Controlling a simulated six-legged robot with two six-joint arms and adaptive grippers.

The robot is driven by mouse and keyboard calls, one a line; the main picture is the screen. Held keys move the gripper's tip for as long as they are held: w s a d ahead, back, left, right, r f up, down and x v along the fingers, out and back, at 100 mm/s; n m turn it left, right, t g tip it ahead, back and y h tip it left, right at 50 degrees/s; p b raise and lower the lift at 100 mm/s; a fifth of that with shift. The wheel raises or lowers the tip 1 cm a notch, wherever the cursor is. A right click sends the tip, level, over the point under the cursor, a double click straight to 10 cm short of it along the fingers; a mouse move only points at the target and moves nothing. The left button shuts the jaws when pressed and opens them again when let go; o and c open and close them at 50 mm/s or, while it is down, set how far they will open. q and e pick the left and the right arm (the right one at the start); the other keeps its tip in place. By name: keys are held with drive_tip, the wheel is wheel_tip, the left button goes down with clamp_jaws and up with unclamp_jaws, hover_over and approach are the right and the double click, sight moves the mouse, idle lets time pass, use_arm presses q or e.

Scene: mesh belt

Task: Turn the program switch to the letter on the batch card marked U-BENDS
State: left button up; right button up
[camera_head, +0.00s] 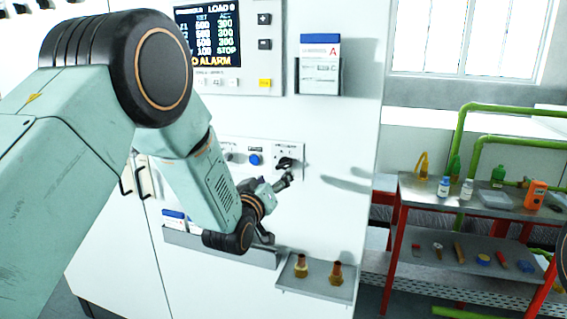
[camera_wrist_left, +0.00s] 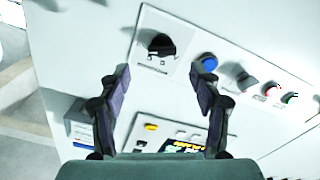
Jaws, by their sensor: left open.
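The program switch is a black knob on a pale plate (camera_head: 290,152) on the white cabinet; the knob (camera_wrist_left: 160,44) also shows in the left wrist view, ahead of the fingers. My left gripper (camera_head: 284,181) is open and empty, just in front of and below the switch, apart from it as far as I can tell. It also shows in the left wrist view (camera_wrist_left: 160,76). My right gripper is not visible.
A blue button (camera_head: 255,159) sits left of the switch. The display panel (camera_head: 208,38) is above. A rail (camera_head: 225,249) with blue-topped cards and a small tray (camera_head: 316,287) with two brass-coloured fittings are below. A red-framed shelf (camera_head: 410,185) with bottles stands right.

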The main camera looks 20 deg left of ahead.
sight(283, 168)
use_arm(q)
drive_tip(key=w, duration=0.3)
drive_tip(key=w+p, duration=0.1)
drive_tip(key=w, duration=0.3)
drive_tip(key=shift+w+d+f, duration=0.1)
drive_tip(key=shift+d+f, duration=0.05)
drive_tip(key=shift+d, duration=0.05)
drive_tip(key=shift+a+f, duration=0.1)
drive_tip(key=shift+a, duration=0.2)
drive_tip(key=shift+d, duration=0.25)
drive_tip(key=c, duration=0.5)
drive_tip(key=shift+a, duration=0.2)
drive_tip(key=c, duration=0.5)
drive_tip(key=shift+d, duration=0.1)
drive_tip(key=shift+c, duration=0.7)
